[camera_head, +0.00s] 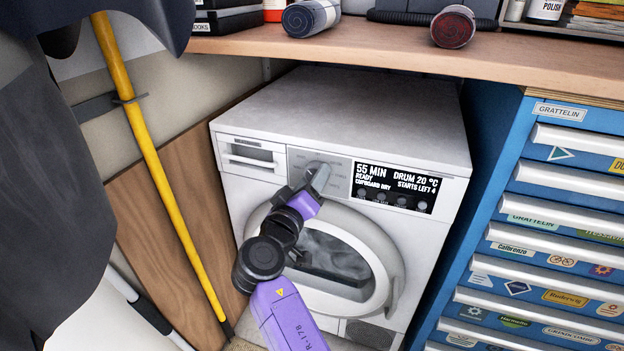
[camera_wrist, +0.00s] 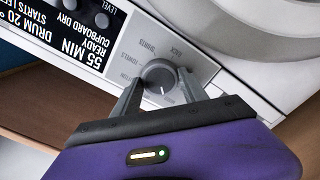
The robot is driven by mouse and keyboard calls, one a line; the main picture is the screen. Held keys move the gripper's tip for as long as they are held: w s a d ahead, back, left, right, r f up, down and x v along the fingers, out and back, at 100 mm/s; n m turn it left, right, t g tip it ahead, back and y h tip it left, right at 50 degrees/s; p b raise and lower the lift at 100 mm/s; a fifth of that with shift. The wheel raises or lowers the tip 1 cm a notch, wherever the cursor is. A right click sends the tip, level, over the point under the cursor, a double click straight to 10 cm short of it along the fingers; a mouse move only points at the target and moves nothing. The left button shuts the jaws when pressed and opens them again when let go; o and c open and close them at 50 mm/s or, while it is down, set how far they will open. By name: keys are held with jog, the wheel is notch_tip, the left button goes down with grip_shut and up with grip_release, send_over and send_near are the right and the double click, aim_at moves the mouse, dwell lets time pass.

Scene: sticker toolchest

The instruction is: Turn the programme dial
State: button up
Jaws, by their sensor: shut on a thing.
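The programme dial (camera_wrist: 158,75) is a round grey knob with a pale pointer line, on the grey panel of a white dryer (camera_head: 340,120). In the wrist view printed programme names surround it. My gripper (camera_wrist: 157,82) has one finger on each side of the dial and is shut on it. In the head view my gripper (camera_head: 318,172) reaches the panel left of the display and hides much of the dial. The black display (camera_head: 393,188) reads 55 MIN, READY, CUPBOARD DRY, DRUM 20 °C and STARTS LEFT 4.
The dryer's round door (camera_head: 392,262) is below the panel, behind my arm. A wooden worktop (camera_head: 400,50) overhangs above. A blue drawer chest (camera_head: 500,215) stands close on the right. A yellow pole (camera_head: 158,165) leans on the left.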

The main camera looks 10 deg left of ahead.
jog(key=shift+f, duration=0.1)
jog(key=o, duration=1.4)
jog(key=shift+c, duration=0.2)
jog(key=p+v, duration=0.1)
jog(key=v, duration=0.7)
jog(key=shift+p, duration=0.3)
jog(key=shift+w, duration=0.1)
